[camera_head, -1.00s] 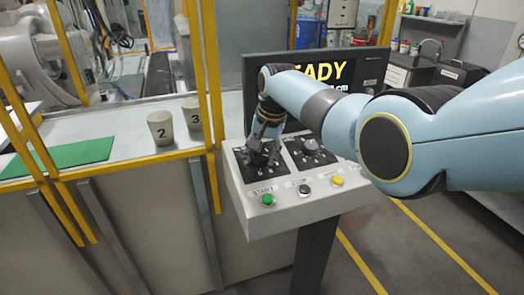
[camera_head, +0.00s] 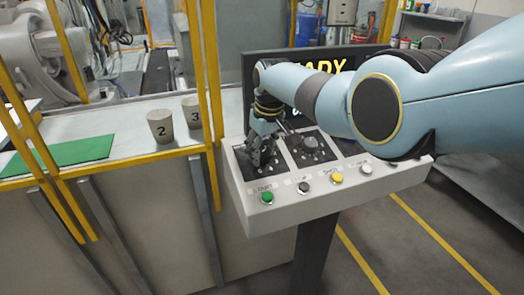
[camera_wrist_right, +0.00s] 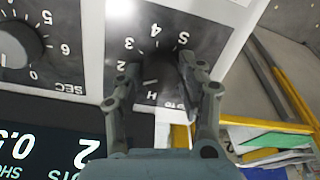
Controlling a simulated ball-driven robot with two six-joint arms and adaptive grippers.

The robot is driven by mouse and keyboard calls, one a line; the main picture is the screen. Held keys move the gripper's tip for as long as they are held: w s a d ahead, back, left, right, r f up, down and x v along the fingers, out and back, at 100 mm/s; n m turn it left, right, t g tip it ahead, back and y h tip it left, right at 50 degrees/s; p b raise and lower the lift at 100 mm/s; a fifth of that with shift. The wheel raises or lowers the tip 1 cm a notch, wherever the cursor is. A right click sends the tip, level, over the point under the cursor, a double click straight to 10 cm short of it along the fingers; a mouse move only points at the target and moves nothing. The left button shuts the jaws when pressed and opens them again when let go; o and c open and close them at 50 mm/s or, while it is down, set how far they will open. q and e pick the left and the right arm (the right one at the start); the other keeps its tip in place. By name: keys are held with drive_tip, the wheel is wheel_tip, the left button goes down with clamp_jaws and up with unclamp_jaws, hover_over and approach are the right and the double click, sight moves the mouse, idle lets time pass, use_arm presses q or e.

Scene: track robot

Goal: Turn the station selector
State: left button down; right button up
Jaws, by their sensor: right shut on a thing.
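The station selector is a dark knob (camera_wrist_right: 158,76) on a black dial plate (camera_wrist_right: 205,20) marked with an H and numbers. It is the left dial on the sloped grey console (camera_head: 240,192). My right gripper (camera_head: 262,150) is down over this dial, and it also shows in the wrist view (camera_wrist_right: 158,72) with one finger on each side of the knob. It is shut on the knob. The fingers hide part of the knob and scale, so I cannot tell which mark it points to. My left gripper is not in view.
A second dial (camera_head: 311,143) marked SEC sits close to the right. Along the console front are green (camera_head: 267,198), black (camera_head: 303,187), yellow (camera_head: 336,177) and white (camera_head: 366,169) buttons. A display (camera_head: 262,68) stands behind. A yellow fence post (camera_head: 211,80) rises at the left.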

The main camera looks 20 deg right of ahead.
sight(263, 168)
drive_tip(key=n, duration=1.1)
drive_tip(key=shift+w+n+h+p, duration=0.1)
drive_tip(key=shift+n+h+p, duration=0.2)
drive_tip(key=shift+n+h, duration=0.1)
idle(0.4)
drive_tip(key=o, duration=1.1)
drive_tip(key=shift+o, duration=0.2)
drive_tip(key=shift+r, duration=0.1)
drive_tip(key=v, duration=1.1)
drive_tip(key=shift+r, duration=0.4)
drive_tip(key=shift+a, duration=0.1)
